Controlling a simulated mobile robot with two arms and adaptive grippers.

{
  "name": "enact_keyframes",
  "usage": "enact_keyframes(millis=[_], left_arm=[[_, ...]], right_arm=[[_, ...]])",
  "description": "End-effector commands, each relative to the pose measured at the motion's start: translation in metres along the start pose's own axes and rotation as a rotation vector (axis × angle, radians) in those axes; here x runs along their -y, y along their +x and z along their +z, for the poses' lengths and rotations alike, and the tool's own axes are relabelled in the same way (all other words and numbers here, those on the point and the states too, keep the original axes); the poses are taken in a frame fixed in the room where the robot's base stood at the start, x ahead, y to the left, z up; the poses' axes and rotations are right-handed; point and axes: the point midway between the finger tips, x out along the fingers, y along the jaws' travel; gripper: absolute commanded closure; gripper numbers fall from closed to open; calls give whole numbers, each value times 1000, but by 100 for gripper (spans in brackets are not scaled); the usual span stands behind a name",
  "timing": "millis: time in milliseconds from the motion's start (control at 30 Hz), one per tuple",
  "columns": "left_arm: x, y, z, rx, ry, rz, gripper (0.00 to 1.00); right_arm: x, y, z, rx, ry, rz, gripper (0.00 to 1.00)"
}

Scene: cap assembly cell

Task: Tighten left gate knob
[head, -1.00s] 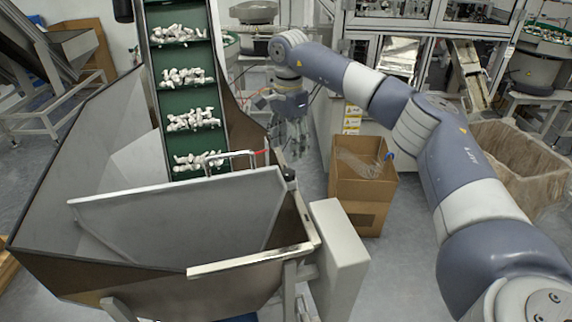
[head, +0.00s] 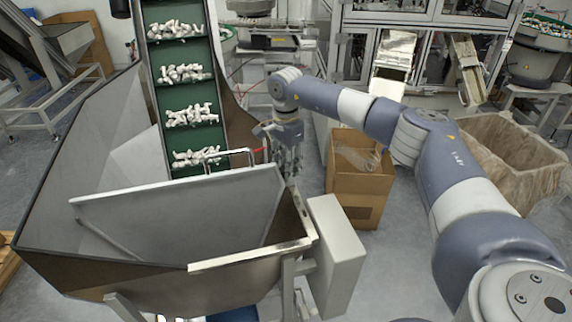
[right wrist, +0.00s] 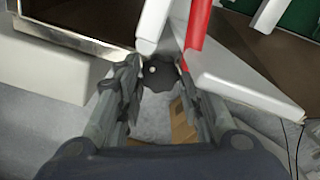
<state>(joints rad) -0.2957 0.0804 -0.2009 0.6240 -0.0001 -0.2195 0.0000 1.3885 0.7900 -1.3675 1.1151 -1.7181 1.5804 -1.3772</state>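The gate knob (right wrist: 160,74) is dark and lobed, seen from above near the middle of the right wrist view. My right gripper (right wrist: 158,84) is open, with one finger on each side of the knob. I cannot tell whether either fingertip touches it. In the head view my right gripper (head: 291,170) points down at the hopper's upper right corner, beside the red-ended metal frame. The knob cannot be made out there. My left gripper is not in view.
The grey metal hopper (head: 100,285) fills the left front, with a green conveyor (head: 186,95) carrying white parts behind it. A cardboard box (head: 358,185) stands right of the gripper. A red bar (right wrist: 197,22) and pale plates lie close to the knob.

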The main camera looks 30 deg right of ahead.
Motion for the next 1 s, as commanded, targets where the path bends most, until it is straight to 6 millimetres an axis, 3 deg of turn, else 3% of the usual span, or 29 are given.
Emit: enact_keyframes(millis=[200,433,733,767,800,833,1000], left_arm=[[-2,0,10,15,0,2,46],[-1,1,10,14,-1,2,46],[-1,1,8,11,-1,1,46],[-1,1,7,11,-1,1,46],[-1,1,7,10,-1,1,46],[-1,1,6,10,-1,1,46],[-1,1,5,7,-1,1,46]], right_arm=[[0,0,0,1,11,0,90],[1,0,0,1,125,-1,90],[1,-1,0,1,137,-2,90],[1,-1,0,1,137,-2,60],[1,-1,0,1,137,-2,51],[1,-1,0,1,137,-2,46],[1,-1,0,1,136,-2,46]])
